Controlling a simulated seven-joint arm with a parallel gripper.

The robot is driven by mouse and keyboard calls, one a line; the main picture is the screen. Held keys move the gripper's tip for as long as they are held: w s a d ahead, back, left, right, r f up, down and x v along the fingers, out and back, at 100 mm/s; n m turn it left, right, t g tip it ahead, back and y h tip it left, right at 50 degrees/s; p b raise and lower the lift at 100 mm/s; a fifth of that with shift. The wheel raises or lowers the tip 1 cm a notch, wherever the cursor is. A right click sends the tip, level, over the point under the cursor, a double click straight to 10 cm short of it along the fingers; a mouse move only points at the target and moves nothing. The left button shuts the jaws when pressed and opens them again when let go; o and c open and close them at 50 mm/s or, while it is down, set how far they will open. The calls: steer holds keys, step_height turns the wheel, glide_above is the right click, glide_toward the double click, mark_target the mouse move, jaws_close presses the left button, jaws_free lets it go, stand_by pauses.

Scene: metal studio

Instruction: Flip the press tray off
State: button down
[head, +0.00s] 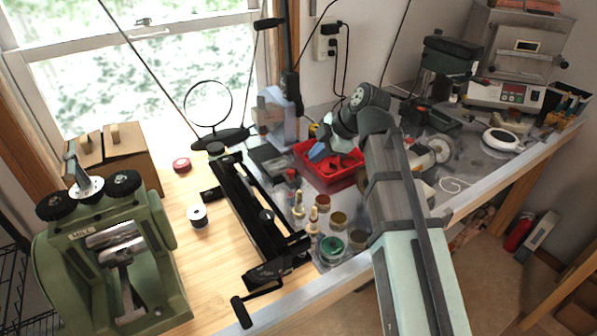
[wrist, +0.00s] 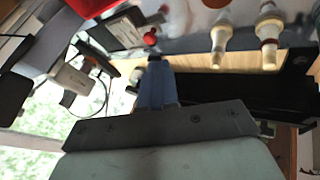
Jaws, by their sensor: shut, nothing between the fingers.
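My gripper (head: 317,151) shows blue fingertips over the left part of a red tray (head: 345,182) on the bench in the head view. In the wrist view its blue fingers (wrist: 156,66) are together with nothing between them. The red tray holds red and dark pieces. It also shows at the top edge of the wrist view (wrist: 92,6). I cannot tell whether this is the press tray. A dark green drill press (head: 447,60) stands at the back right, apart from my gripper. No switch on it can be made out. My arm hides part of the bench.
A green rolling mill (head: 105,255) stands at the left front. A long black crank device (head: 262,215) lies beside the tray. Several small bottles and jars (head: 330,245) stand near the front edge. A kiln (head: 520,45) stands far right. Bare wood shows at left.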

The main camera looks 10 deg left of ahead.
mark_target(281, 165)
steer(key=shift+x, duration=5.05)
steer(key=w+a, duration=0.7)
steer(key=shift+w+a+r, duration=0.1)
steer(key=shift+w+a, duration=0.15)
steer(key=shift+w, duration=0.05)
steer(key=v, duration=1)
steer(key=shift+d, duration=0.2)
